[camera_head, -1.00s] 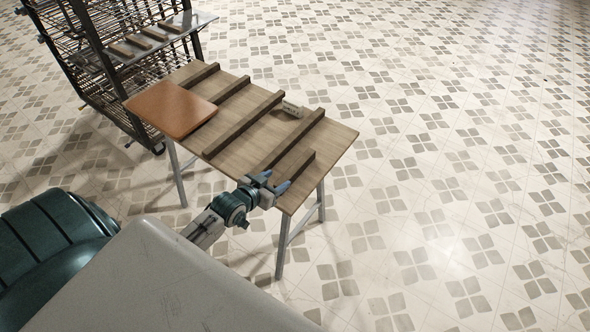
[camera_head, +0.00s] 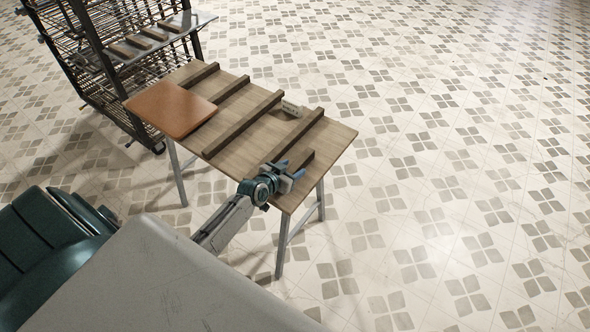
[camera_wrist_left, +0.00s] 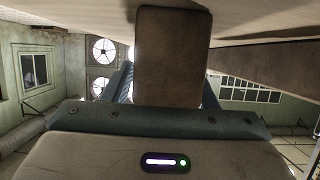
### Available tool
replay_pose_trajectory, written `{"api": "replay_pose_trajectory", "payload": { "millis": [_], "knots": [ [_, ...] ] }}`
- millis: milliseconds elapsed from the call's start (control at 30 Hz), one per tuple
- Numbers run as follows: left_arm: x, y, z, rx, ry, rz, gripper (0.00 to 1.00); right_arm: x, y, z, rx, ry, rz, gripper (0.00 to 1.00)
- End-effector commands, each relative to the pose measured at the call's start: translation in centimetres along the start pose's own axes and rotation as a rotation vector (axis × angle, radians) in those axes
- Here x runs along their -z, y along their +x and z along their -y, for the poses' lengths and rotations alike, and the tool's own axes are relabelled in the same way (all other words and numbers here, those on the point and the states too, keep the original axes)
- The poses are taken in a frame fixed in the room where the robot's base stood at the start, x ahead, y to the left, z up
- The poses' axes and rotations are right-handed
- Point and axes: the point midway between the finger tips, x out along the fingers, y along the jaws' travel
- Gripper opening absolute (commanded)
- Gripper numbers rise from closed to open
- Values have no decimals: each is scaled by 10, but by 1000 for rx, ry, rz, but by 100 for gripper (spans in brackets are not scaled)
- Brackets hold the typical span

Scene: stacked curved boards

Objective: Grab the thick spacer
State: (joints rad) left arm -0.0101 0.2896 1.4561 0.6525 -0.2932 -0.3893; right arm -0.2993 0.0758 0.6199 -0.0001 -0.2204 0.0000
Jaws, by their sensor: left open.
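Several brown wooden bars lie on the wooden table (camera_head: 175,82). The nearest short bar (camera_head: 305,157), apparently the thick spacer, lies by the table's right front edge. My left gripper (camera_head: 286,169) is open at its near end. In the left wrist view the bar's blunt brown end (camera_wrist_left: 173,58) stands between my two fingers, which are partly hidden behind it. I cannot tell whether they touch it. A longer bar (camera_head: 294,143) lies just left of it, and a bar also shows at the right of the wrist view (camera_wrist_left: 270,58). My right gripper is not in view.
An orange-brown board (camera_head: 170,108) lies at the table's left. A small pale labelled block (camera_head: 292,107) sits between bars near the back edge. A dark wire rack (camera_head: 85,70) with a shelf of short bars (camera_head: 140,41) stands behind left. The floor to the right is clear.

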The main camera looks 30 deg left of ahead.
Motion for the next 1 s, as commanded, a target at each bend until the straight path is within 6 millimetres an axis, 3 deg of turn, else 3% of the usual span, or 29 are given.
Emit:
{"api": "replay_pose_trajectory", "payload": {
  "millis": [133, 167, 400, 767, 1000],
  "knots": [
    [0, 0, 0, 0, 0, 0, 53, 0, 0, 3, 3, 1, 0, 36],
    [0, 0, 0, 0, 0, 0, 49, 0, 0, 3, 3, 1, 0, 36],
    [0, 0, 0, 0, 0, 0, 2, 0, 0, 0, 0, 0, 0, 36],
    [4, -2, 0, 0, 1, -2, 2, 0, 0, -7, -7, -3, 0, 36],
    [26, -10, 0, -2, 3, -4, 2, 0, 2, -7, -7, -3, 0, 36]
  ]
}}
